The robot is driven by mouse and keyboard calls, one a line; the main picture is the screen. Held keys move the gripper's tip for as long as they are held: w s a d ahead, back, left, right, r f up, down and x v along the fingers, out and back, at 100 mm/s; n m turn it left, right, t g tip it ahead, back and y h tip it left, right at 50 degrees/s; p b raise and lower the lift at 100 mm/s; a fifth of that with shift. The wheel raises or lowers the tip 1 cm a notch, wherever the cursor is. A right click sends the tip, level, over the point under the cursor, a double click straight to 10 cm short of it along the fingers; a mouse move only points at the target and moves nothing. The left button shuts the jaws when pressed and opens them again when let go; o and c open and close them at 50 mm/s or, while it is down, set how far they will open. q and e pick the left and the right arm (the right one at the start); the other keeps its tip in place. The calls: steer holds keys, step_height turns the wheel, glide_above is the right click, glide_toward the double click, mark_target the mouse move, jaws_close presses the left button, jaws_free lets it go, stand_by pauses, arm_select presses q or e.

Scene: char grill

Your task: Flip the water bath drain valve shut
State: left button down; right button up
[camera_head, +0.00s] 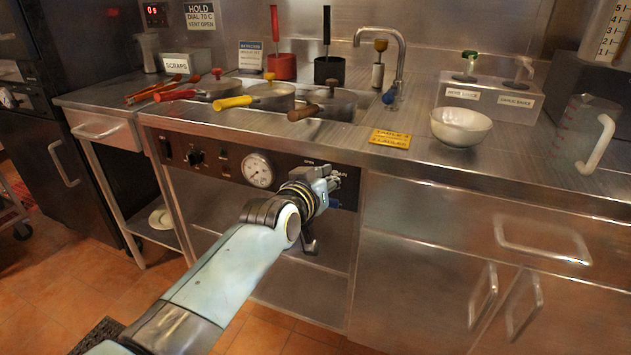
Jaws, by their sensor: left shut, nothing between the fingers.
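The water bath's front panel (222,172) carries a dial gauge (257,170), a knob and a drain label (343,172), partly covered. My left gripper (326,182) is in front of the panel's right end, at the drain label, with its fingers together and nothing between them. A small blue piece (335,203), perhaps the valve lever, shows just below and right of the gripper. A dark metal spout (311,246) hangs below. The gripper and wrist hide most of the valve, so I cannot tell the lever's angle or whether the gripper touches it. My right gripper is not in view.
Lidded pots with red, yellow and brown handles (234,102) sit in the counter above. A yellow sign (390,138) and a white bowl (460,127) stand to the right. Cabinet doors with bar handles (483,295) are at lower right. Open shelves lie below the panel.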

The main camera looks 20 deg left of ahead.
arm_select(q)
steer(key=v, duration=0.7)
steer(key=shift+s, duration=0.35)
steer(key=shift+d+f, duration=0.15)
steer(key=shift+f, duration=0.1)
steer(key=s+a+f+m+g, duration=0.1)
steer(key=s+a+f+g, duration=0.15)
steer(key=s+f, duration=0.6)
steer(key=s+a+f+g, duration=0.1)
steer(key=s+f+g, duration=0.35)
steer(key=f, duration=0.75)
steer(key=s+a+f+m+g, duration=0.1)
steer(key=s+a+f, duration=0.1)
steer(key=s+f, duration=0.75)
steer(key=s+a+f+g, duration=0.2)
steer(key=s+f, duration=0.2)
steer(key=s, duration=0.5)
steer(key=s+a+f+g+y, duration=0.1)
steer(key=s+f, duration=0.4)
steer(key=s, duration=0.5)
steer(key=s+a+f+g, duration=0.3)
steer(key=s+f, duration=0.1)
steer(key=s, duration=0.6)
steer(key=shift+f+g+y, duration=0.3)
